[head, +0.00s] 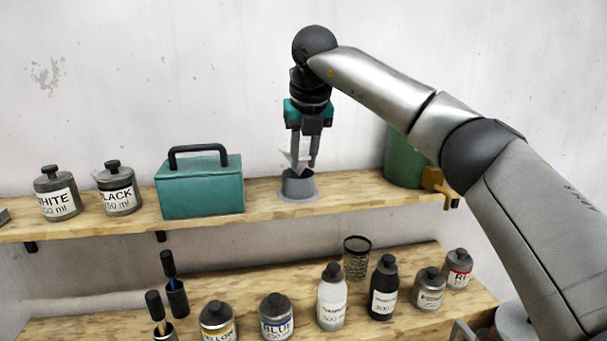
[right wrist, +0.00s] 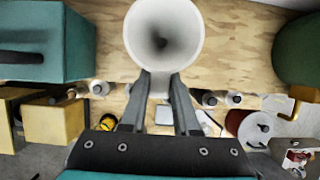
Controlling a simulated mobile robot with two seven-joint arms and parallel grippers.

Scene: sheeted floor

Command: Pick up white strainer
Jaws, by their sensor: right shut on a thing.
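The white strainer (right wrist: 190,42) is a pale cone with a wide round mouth, seen in the right wrist view at the top middle. In the head view a small part of the strainer (head: 289,158) shows at the fingers, above a grey round holder (head: 298,188) on the upper shelf. My right gripper (head: 303,160) points down and is shut on the strainer. In the right wrist view the fingertips (right wrist: 161,82) meet the strainer's near side. I cannot tell whether its tip is clear of the holder. My left gripper is not in view.
On the upper shelf (head: 345,197) a teal toolbox (head: 200,188) stands left of the holder and a green container (head: 404,160) with a tap stands right. White and black paint cans (head: 118,189) are farther left. The lower shelf holds several bottles and a mesh cup (head: 356,262).

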